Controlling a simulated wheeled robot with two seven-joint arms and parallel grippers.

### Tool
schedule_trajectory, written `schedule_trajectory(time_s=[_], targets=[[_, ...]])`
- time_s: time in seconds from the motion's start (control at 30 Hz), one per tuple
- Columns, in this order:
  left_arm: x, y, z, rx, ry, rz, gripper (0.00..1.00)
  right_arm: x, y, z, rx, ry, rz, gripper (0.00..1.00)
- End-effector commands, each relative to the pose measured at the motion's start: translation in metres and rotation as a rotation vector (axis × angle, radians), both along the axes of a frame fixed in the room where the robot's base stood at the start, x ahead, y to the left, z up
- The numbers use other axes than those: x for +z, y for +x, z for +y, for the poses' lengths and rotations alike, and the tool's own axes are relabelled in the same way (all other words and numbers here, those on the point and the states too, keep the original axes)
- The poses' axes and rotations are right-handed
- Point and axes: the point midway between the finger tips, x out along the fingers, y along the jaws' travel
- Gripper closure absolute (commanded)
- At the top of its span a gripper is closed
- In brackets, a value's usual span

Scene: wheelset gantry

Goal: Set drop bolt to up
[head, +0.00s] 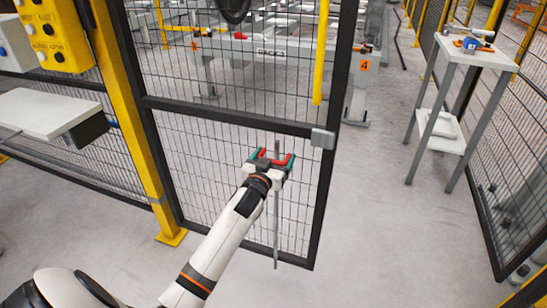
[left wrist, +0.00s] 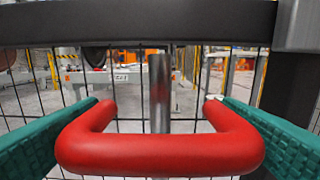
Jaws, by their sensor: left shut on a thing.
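The drop bolt is a thin grey vertical rod (head: 276,225) on the black-framed mesh gate (head: 230,118). Its lower end reaches past the gate's bottom rail, close to the floor; I cannot tell whether it sits in a hole. Its red U-shaped handle (left wrist: 160,152) lies between the teal finger pads of my left gripper (head: 271,160), which is shut on it. In the left wrist view the rod (left wrist: 160,92) rises upright behind the handle, below the gate's dark crossbar (left wrist: 130,22). My right gripper is out of view.
A grey latch box (head: 323,138) sits on the gate's right edge. A yellow post (head: 130,100) stands at the gate's left, with a yellow button panel (head: 52,32) and a white shelf (head: 45,112) beyond. A small table (head: 470,55) stands right; the floor (head: 390,230) before it is clear.

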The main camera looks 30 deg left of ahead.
Motion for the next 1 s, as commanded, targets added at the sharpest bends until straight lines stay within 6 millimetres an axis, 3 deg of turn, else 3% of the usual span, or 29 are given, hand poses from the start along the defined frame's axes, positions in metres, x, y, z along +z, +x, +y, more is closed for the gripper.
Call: schedule_trajectory(time_s=[0.1, 0.13, 0.17, 0.67, 0.77, 1.0], targets=[[0.008, 0.001, -0.002, -0.006, 0.002, -0.019, 0.54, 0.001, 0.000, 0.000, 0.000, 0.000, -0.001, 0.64], [0.008, 0.001, -0.002, -0.006, 0.002, -0.019, 0.10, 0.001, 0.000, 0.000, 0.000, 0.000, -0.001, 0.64], [0.008, 0.001, -0.002, -0.006, 0.002, -0.019, 0.06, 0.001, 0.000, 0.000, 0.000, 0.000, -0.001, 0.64], [0.003, -0.003, -0.001, -0.002, 0.000, -0.006, 0.06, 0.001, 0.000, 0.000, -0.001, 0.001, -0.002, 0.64], [0.002, -0.013, -0.005, -0.003, -0.001, -0.005, 0.06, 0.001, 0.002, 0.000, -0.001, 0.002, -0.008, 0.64], [0.003, -0.061, -0.016, -0.003, -0.001, -0.003, 0.06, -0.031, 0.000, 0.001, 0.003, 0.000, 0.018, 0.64]])
